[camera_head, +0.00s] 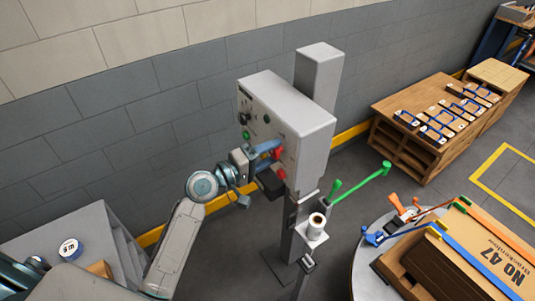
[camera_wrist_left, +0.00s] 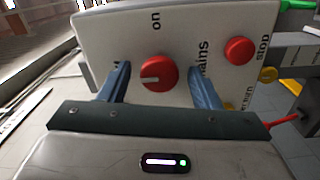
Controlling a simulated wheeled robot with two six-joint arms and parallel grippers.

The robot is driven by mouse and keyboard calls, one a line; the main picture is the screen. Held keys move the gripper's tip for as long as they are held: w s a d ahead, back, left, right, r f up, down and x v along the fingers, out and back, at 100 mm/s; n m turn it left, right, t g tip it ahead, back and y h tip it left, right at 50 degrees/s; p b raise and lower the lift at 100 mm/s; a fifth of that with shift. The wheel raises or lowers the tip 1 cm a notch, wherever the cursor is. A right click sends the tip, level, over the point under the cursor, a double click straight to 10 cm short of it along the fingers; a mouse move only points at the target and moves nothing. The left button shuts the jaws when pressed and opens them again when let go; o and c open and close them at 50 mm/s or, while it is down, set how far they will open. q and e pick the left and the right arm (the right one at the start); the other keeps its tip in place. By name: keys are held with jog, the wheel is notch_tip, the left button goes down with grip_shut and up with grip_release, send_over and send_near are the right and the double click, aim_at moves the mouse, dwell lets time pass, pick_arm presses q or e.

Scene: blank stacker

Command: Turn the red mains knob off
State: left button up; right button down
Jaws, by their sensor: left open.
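The red mains knob (camera_wrist_left: 159,73) is on a pale panel in the left wrist view, below the word "on" and beside the word "mains". A short white mark on its face runs toward picture left. My left gripper (camera_wrist_left: 160,68) is open, with one blue finger on each side of the knob and a visible gap to each. In the head view my left gripper (camera_head: 270,160) is at the front of the grey control box (camera_head: 300,125) and partly hides the knob there. My right gripper is not in view.
The box stands on a grey post before a wall.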

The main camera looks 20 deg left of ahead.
pick_arm(q)
jog(key=shift+s+a+f, duration=0.15)
jog(key=shift+s+a, duration=0.1)
jog(key=shift+s, duration=0.05)
jog(key=b+v, duration=0.4)
jog(key=v, duration=0.6)
